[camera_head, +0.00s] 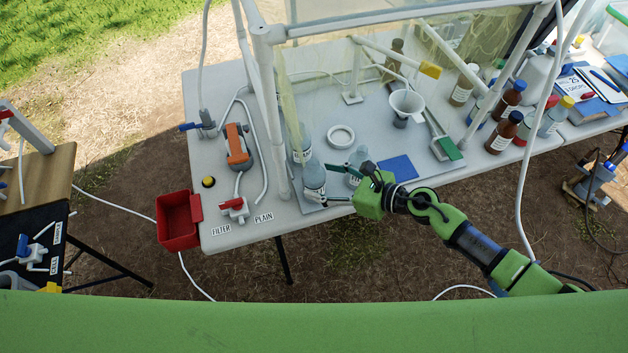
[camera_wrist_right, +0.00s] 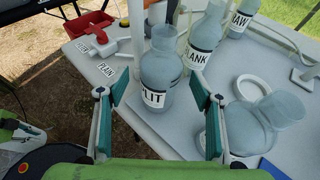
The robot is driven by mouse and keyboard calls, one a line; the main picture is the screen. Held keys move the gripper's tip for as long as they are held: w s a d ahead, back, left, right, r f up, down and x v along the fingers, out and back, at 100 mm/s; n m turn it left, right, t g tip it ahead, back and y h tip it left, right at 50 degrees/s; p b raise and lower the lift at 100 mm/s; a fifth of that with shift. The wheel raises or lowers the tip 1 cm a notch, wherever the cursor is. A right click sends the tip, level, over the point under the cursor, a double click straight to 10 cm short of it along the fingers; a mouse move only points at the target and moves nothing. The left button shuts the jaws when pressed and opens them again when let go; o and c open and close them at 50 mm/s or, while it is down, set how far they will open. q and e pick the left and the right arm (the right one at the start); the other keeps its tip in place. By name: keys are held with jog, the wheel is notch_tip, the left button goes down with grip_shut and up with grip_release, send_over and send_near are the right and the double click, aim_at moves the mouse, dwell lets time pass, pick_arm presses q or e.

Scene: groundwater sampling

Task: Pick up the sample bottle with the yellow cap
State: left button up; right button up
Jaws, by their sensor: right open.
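A clear bottle with a yellow cap (camera_head: 553,119) stands at the right, by the table edge, beside brown bottles. My right gripper (camera_head: 333,185) is far left of it, at the front of the white table. It is open, with its fingers either side of a clear bottle whose label reads "LIT" in the wrist view (camera_wrist_right: 158,78); this bottle also shows in the head view (camera_head: 314,178). I see no yellow cap on it. I cannot tell whether the fingers touch it. My left gripper is not in view.
Another clear bottle (camera_wrist_right: 248,128) stands close to my right finger. Bottles labelled "BLANK" (camera_wrist_right: 203,38) and "RAW" (camera_wrist_right: 240,18) stand behind. A white ring (camera_head: 340,137), funnel (camera_head: 406,104) and blue pad (camera_head: 397,168) are nearby. White frame posts (camera_head: 267,100) rise from the table.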

jog(key=shift+x, duration=1.85)
jog(key=shift+d, duration=0.1)
jog(key=c, duration=1.1)
